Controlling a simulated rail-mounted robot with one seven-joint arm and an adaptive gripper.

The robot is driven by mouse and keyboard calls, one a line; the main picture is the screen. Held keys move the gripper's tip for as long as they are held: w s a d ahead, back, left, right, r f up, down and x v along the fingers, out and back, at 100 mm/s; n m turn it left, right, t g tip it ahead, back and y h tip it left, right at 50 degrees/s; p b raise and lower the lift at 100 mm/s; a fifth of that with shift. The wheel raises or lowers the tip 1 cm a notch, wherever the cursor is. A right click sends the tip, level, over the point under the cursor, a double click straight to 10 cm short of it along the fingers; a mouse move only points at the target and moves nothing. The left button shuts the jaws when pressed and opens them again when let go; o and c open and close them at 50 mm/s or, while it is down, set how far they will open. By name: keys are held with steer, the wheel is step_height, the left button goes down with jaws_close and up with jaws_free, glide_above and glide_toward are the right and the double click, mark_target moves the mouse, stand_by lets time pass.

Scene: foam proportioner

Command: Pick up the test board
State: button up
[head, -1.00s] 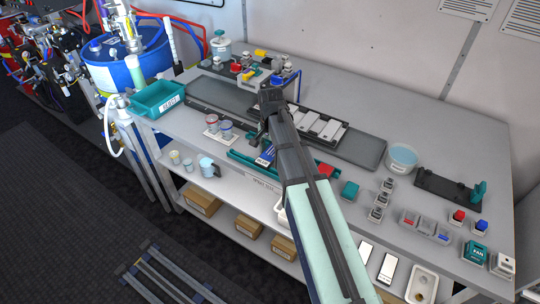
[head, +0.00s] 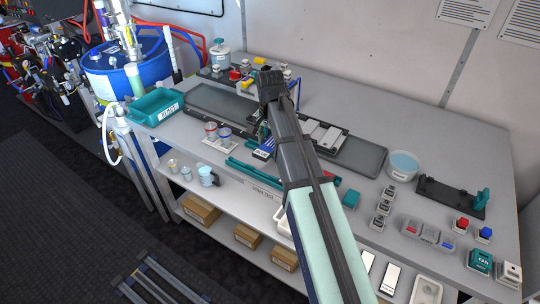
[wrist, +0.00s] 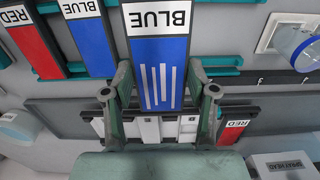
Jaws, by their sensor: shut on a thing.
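In the wrist view, my gripper (wrist: 160,74) is shut on a blue test board (wrist: 157,45), one finger at each side edge. The board has a white label reading BLUE, upside down in this view, and several white stripes. In the head view the board (head: 264,153) shows small, below the dark end of my arm and just above the teal rack (head: 245,168). My gripper (head: 263,133) is mostly hidden there behind my arm. Another blue board (wrist: 90,35) and a red board (wrist: 32,40) lie to the left in the wrist view.
A dark flat plate with pale blocks (head: 322,135) lies behind the rack. Two cups (head: 218,132) stand left of the held board. A teal bin (head: 155,107) is at the bench's left end. A bowl (head: 404,164) and several small switch boxes (head: 383,207) stand to the right.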

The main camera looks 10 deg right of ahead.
mark_target(270, 144)
step_height(270, 144, up, 12)
steer(key=b, duration=0.2)
steer(key=shift+r, duration=0.1)
stand_by(0.9)
